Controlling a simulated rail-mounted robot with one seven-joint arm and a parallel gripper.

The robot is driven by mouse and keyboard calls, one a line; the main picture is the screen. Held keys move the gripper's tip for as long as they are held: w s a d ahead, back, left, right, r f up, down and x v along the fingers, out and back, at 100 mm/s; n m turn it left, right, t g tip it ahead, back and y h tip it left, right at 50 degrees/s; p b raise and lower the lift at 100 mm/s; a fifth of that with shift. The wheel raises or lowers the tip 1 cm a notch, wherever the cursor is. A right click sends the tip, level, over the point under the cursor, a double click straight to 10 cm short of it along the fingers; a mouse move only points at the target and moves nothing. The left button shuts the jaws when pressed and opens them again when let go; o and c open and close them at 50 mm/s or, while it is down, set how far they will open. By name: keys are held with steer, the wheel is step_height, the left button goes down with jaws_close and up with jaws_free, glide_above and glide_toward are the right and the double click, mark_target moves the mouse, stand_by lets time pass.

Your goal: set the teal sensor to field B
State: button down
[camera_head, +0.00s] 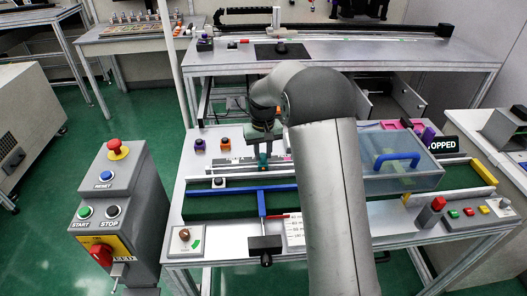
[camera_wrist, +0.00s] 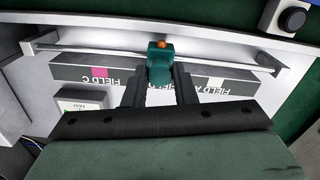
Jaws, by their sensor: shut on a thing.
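The teal sensor (camera_wrist: 160,62), a small block with an orange top, sits at the long rail (camera_wrist: 110,42) in the wrist view. My gripper (camera_wrist: 161,78) is shut on it, one dark finger on each side. The label strip (camera_wrist: 75,74) reads upside down, with FIELD C and a pink mark at left, and FIELD A and a pale mark at right. The sensor is between these two labels; the middle lettering is mostly hidden by my fingers. In the head view the teal sensor (camera_head: 263,160) shows small below my gripper (camera_head: 264,147), over the strip.
A clear box with a blue handle (camera_head: 397,158) stands right of my arm. Orange (camera_head: 225,144) and purple (camera_head: 200,145) blocks stand left of my gripper. A blue bar (camera_head: 235,190) crosses the table in front. A control post (camera_head: 118,205) stands at left.

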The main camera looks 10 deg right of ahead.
mark_target(262, 155)
steer(key=c, duration=1.2)
jaws_free()
steer(key=shift+a, duration=0.1)
steer(key=shift+o, duration=0.2)
steer(key=shift+r, duration=0.1)
step_height(262, 155, up, 17)
steer(key=shift+r, duration=0.15)
steer(key=s+f, duration=0.3)
steer(key=s, duration=0.9)
steer(key=s+f, duration=0.4)
steer(key=s, duration=0.7)
steer(key=s+f, duration=0.3)
steer(key=s, duration=0.9)
steer(key=shift+s+f, duration=0.3)
steer(key=shift+s, duration=0.05)
